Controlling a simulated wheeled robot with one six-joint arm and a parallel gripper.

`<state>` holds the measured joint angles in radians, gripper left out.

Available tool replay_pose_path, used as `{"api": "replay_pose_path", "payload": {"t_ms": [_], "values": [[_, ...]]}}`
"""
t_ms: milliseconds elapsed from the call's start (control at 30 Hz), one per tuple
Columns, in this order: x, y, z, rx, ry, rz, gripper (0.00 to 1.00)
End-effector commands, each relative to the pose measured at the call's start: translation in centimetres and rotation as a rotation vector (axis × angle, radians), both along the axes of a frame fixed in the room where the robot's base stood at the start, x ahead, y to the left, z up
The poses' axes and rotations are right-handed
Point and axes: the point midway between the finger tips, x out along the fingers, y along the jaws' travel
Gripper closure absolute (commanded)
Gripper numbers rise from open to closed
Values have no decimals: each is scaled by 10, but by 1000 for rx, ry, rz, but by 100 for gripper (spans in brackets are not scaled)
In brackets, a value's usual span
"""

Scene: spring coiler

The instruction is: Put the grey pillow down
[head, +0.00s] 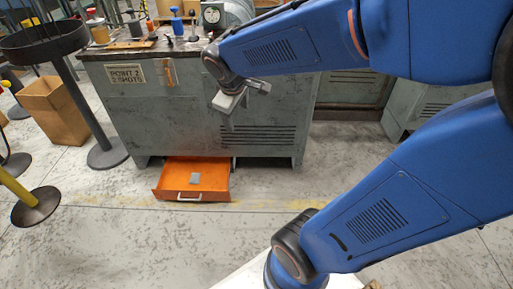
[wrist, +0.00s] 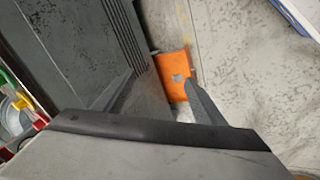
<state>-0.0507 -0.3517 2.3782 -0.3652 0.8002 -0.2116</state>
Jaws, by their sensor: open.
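A small grey piece, which looks like the grey pillow (head: 195,178), lies on the floor of the pulled-out orange drawer (head: 170,190) at the base of the machine. It also shows in the wrist view (wrist: 177,77) as a small grey patch on the orange drawer (wrist: 171,64). My gripper (head: 229,122) is high above the drawer and to its right in the head view, in front of the machine's grey side. In the wrist view my gripper's fingers (wrist: 160,86) are spread wide with nothing between them. The pillow is well apart from the fingers.
The grey machine cabinet (head: 120,115) stands behind the drawer, with tools along its top. A dark round stand (head: 107,153), a cardboard box (head: 56,108) and a yellow post (head: 16,188) are at left. The floor (head: 110,240) before the drawer is clear.

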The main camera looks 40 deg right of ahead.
Motion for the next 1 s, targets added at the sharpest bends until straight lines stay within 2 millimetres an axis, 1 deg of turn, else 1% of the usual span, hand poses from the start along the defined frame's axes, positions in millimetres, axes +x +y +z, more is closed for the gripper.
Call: {"api": "replay_pose_path", "payload": {"t_ms": [33, 200, 400, 500, 600, 700, 800, 1000], "values": [[-16, 2, 5, 31, -17, -34, 36], [-66, 11, 13, 143, -55, -155, 36], [-121, 26, 15, 278, -91, -281, 36], [-142, 34, 14, 336, -103, -327, 36], [-157, 40, 13, 378, -111, -361, 36], [-165, 44, 12, 404, -113, -380, 36], [-169, 45, 11, 414, -114, -388, 36], [-169, 45, 11, 415, -114, -389, 36]]}}
